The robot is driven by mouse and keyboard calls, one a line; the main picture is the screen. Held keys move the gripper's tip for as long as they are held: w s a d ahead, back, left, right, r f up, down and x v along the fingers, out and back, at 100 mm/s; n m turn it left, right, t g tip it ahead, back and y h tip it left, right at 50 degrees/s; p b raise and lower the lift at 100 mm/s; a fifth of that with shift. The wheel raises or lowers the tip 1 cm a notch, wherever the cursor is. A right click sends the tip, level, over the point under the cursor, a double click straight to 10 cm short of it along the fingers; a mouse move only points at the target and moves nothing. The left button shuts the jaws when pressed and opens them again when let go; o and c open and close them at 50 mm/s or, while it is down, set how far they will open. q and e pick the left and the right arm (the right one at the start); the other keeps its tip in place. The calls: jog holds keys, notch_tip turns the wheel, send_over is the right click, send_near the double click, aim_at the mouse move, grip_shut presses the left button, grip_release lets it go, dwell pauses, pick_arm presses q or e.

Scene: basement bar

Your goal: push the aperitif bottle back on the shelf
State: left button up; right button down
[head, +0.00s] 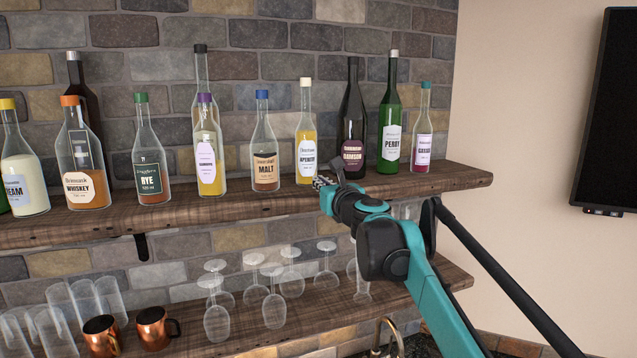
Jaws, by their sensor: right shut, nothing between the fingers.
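The aperitif bottle (306,141) has a white cap, yellow liquid and a label reading "APERITIF" in part. It stands upright near the front of the upper wooden shelf (240,208). My right gripper (322,182) is shut and empty at the shelf's front edge, just right of the bottle's base and in front of it. I cannot tell whether the fingertips touch the bottle. My left gripper is not in view.
The malt bottle (265,152) stands to the left. The dark damson bottle (352,121) and green perry bottle (389,126) stand to the right. Wine glasses (273,302) and copper mugs (153,328) stand on the lower shelf (330,312). A brick wall backs both shelves.

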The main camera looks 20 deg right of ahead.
jog(key=s+b, duration=0.2)
jog(key=s, duration=0.8)
jog(key=s+a+f+n+g+y+b, duration=0.25)
jog(key=a+f+n+b, duration=0.35)
jog(key=f, duration=0.7)
jog(key=s+a+f+n+g+y+b, duration=0.1)
jog(key=s+a+f+n+b, duration=0.55)
jog(key=f, duration=0.75)
jog(key=a+f+n+g+y+b, duration=0.2)
jog(key=a+f+n+b, duration=0.25)
jog(key=f+n, duration=0.65)
pick_arm(q)
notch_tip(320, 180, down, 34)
jog(key=b, duration=1.5)
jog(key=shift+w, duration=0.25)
pick_arm(e)
jog(key=s+d+f+n+g+h, duration=0.1)
jog(key=s+f+n, duration=0.3)
jog(key=f, duration=0.8)
jog(key=s+f+n+g+h, duration=0.2)
jog(key=s+f+n, duration=0.2)
jog(key=f, duration=0.9)
jog(key=s+d+f+n+g+h, duration=0.1)
jog(key=s+f+n, duration=0.4)
jog(key=f, duration=0.8)
jog(key=s+g, duration=0.1)
jog(key=s, duration=0.1)
jog(key=shift+s+d, duration=0.3)
jog(key=shift+d, duration=0.05)
